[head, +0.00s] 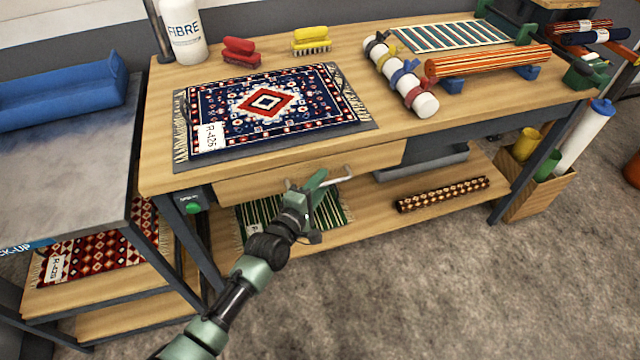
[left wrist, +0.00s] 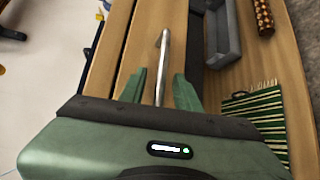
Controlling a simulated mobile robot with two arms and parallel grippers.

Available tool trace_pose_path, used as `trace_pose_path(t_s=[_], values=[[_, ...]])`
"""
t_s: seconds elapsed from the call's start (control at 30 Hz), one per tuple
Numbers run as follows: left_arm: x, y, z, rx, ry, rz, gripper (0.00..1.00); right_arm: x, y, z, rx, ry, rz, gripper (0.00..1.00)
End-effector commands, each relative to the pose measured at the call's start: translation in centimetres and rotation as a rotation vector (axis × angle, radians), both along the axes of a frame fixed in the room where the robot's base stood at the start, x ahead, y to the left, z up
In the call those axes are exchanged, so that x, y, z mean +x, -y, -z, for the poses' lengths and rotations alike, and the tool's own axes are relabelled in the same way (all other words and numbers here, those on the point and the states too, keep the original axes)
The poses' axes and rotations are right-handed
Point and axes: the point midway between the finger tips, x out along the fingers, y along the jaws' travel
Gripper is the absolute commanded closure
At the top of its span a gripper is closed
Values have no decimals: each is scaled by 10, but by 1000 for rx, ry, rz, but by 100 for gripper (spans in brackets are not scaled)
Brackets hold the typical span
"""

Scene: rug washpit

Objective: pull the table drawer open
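The wooden table (head: 160,150) has a wooden drawer front (head: 375,158) under its near edge, which looks about flush with the table edge. A metal bar handle (head: 335,179) stands out from the drawer front. In the left wrist view the handle (left wrist: 162,62) runs down between the two green fingers. My left gripper (head: 308,190) is at the handle in the head view. Its fingers (left wrist: 160,90) are apart, on either side of the bar, with visible gaps. The gripper partly hides the handle and drawer front in the head view. My right gripper is not in view.
A patterned rug (head: 265,105) lies on the tabletop, with brushes, a white bottle (head: 184,30) and rolled rugs behind and beside it. A lower shelf (head: 370,215) holds a green striped rug. A grey bench (head: 70,150) stands left. Carpeted floor in front is clear.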

Motion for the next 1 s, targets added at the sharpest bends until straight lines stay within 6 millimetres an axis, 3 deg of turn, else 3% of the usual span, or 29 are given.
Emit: trace_pose_path(t_s=[0.07,0.2,1.0], values=[[0,0,0,0,0,0,68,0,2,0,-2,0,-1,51],[0,0,0,0,0,0,100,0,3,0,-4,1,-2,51],[0,-1,0,2,0,-1,100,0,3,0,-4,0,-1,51]])
